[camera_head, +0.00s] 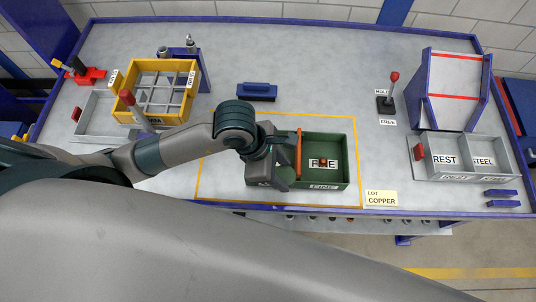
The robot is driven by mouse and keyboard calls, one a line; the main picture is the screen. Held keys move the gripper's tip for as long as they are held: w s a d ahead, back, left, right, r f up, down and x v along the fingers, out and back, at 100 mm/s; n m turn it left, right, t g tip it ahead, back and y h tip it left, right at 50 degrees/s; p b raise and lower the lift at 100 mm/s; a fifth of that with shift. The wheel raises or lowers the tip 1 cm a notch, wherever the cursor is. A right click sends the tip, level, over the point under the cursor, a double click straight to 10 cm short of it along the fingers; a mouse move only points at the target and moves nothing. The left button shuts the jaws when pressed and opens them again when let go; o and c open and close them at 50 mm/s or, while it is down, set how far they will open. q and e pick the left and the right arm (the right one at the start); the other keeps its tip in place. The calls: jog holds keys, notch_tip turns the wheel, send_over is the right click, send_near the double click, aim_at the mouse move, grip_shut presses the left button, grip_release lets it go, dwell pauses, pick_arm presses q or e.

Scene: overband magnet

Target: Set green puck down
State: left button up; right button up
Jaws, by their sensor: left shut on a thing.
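My left gripper (273,174) reaches in from the left over the left part of the green tray (337,180), which is labelled FINE. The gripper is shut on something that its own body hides. No green puck shows clearly, so I cannot tell its shape or whether it touches the tray. An orange bar (298,152) stands beside the gripper at the tray. A small red thing (323,161) shows over the label inside the tray. My right gripper is not in view.
A yellow frame line (278,113) surrounds the green tray. A yellow crate (152,65) stands at left, grey bins (464,176) and a blue-edged chute (452,90) at right. A lever (388,95) and a blue block (257,91) stand behind.

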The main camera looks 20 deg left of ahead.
pick_arm(q)
jog(key=w+a+f+b, duration=0.1)
jog(key=w+a+f, duration=0.1)
jog(key=w+a+f+b, duration=0.1)
jog(key=w+a+f, duration=0.1)
jog(key=w, duration=0.1)
jog(key=w+a+f+b, duration=0.1)
jog(key=w+a+f, duration=0.1)
jog(key=shift+w+a, duration=0.2)
jog(key=shift+w, duration=0.05)
jog(key=shift+w+a+f, duration=0.1)
jog(key=shift+w+a, duration=0.1)
jog(key=shift+f+b, duration=1.2)
jog(key=shift+f, duration=0.8)
jog(key=shift+f, duration=0.15)
jog(key=o, duration=1.1)
jog(key=shift+c, duration=0.2)
